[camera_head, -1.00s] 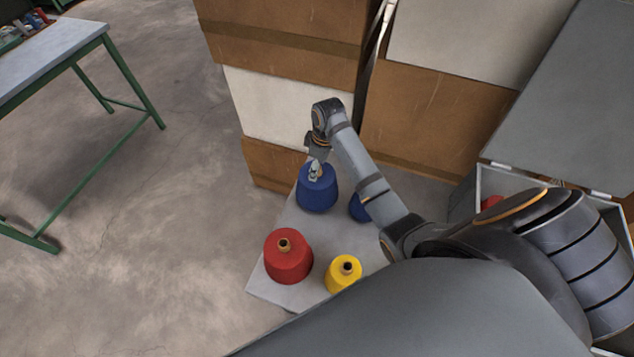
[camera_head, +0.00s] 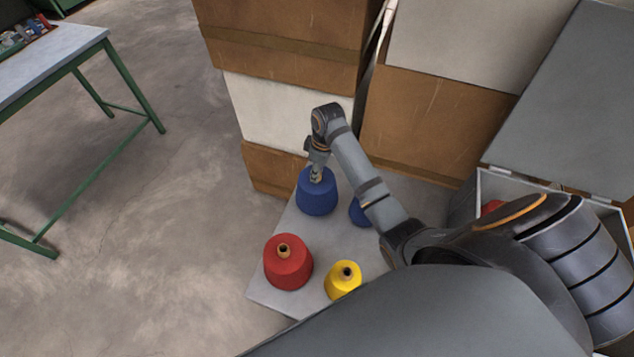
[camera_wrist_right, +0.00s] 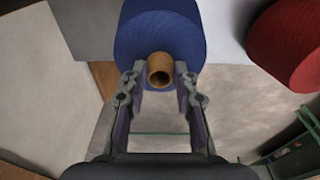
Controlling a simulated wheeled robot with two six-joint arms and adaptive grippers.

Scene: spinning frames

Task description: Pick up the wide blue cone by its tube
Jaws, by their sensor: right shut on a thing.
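The wide blue cone (camera_head: 317,197) stands upright near the far left edge of the grey tabletop. My right gripper (camera_head: 316,177) comes down on its top from above. In the right wrist view, the blue cone (camera_wrist_right: 160,35) is at the top, with its brown tube (camera_wrist_right: 160,70) end showing. The fingers of my right gripper (camera_wrist_right: 160,80) lie on both sides of the tube and are shut on it. The cone still appears to rest on the table. My left gripper is not in view.
A second blue cone (camera_head: 359,212) is partly hidden behind my right arm. A red cone (camera_head: 287,262) and a yellow cone (camera_head: 343,281) stand nearer on the tabletop (camera_head: 265,293). Stacked boxes (camera_head: 290,110) rise behind. An open grey bin (camera_head: 488,185) is at right.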

